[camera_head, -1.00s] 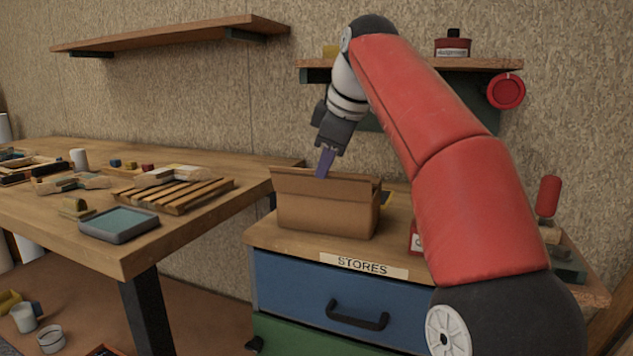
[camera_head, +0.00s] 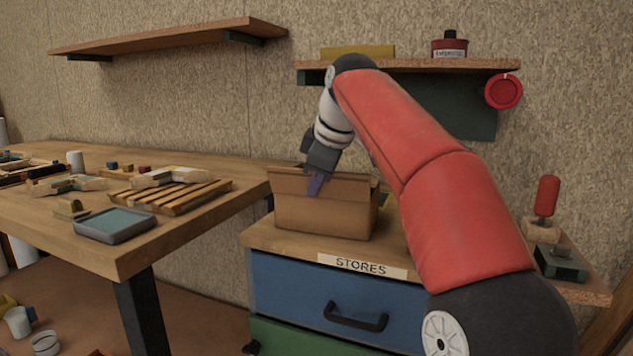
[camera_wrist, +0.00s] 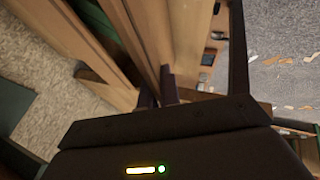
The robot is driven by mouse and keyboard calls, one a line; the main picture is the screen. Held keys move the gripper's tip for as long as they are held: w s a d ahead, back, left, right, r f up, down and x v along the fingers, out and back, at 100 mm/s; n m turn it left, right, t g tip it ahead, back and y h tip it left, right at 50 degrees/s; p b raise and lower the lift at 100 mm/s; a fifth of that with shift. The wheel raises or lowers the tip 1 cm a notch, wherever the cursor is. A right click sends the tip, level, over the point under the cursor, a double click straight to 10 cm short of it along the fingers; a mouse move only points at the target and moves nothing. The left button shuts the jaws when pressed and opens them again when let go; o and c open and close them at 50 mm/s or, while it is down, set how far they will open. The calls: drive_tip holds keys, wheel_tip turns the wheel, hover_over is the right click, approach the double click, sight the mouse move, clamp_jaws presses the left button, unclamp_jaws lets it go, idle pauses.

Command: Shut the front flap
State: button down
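An open cardboard box (camera_head: 325,220) stands on the drawer cabinet. Its front flap (camera_head: 290,183) stands up along the front top edge, nearly upright. My gripper (camera_head: 316,185) points down at the box, and its purple fingertips overlap the flap from this side. I cannot tell if they touch it. The fingers look closed together with nothing between them. In the wrist view my fingertips (camera_wrist: 158,88) are dark and close together, beside tan cardboard panels (camera_wrist: 135,40). The box's inside is hidden in the head view.
The cabinet (camera_head: 335,282) has a STORES label. A workbench (camera_head: 125,255) with a slatted pallet (camera_head: 182,197) and blue tray (camera_head: 115,226) is at left. A wall shelf (camera_head: 410,65) is above and behind my arm. A red-handled tool (camera_head: 546,197) is at right.

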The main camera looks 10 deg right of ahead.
drive_tip(key=shift+r, duration=0.1)
drive_tip(key=p, duration=0.1)
drive_tip(key=g+p, duration=0.1)
drive_tip(key=shift+w+d+r+y+p, duration=0.1)
drive_tip(key=shift+w+r+y+p, duration=0.2)
drive_tip(key=shift+r+y+p, duration=0.1)
drive_tip(key=shift+w+d+f+g, duration=0.1)
drive_tip(key=shift+w+f+g, duration=0.15)
drive_tip(key=shift+g, duration=0.25)
drive_tip(key=shift+w+d+m+g+y, duration=0.15)
drive_tip(key=shift+m+g+y, duration=0.25)
drive_tip(key=shift+g+y, duration=0.35)
drive_tip(key=shift+g, duration=0.25)
drive_tip(key=c, duration=1.6)
unclamp_jaws()
